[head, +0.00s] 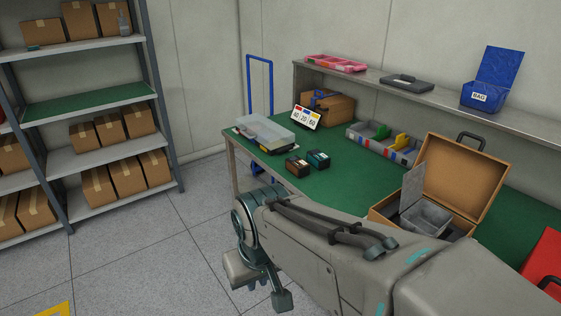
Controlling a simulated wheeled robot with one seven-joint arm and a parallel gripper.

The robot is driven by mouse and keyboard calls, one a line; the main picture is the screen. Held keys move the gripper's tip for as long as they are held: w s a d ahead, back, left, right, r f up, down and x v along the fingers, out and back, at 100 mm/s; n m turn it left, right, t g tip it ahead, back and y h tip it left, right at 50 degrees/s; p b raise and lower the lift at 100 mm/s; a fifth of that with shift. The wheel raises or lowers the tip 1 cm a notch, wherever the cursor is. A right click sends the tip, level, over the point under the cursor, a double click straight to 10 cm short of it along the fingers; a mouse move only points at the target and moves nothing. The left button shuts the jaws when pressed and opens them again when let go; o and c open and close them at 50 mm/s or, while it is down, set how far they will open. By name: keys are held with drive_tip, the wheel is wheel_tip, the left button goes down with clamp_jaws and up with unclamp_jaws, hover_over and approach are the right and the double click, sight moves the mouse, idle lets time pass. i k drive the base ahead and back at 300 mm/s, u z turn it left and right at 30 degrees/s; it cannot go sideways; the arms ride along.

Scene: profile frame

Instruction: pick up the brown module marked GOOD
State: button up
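A small brown module (298,167) sits on the green top of the workbench (360,185). It has a dark top with a small pale label too small to read. A similar teal module (318,160) sits close to its right. My gripper (262,285) hangs low in front of the bench's near edge, below and left of the modules and apart from them. Its fingers are partly hidden and too unclear to tell open from shut. I see nothing held in it.
A divided parts tray (384,142) and an open brown case (462,180) lie to the right. My forearm crosses the bench's near side. Shelves with boxes (126,177) stand left; floor between is clear.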

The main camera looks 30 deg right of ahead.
sight(296, 165)
drive_tip(key=z, duration=0.9)
drive_tip(key=i, duration=1)
drive_tip(key=k, duration=1.05)
drive_tip(key=u, duration=0.45)
drive_tip(key=i, duration=1.45)
drive_tip(key=z, duration=0.4)
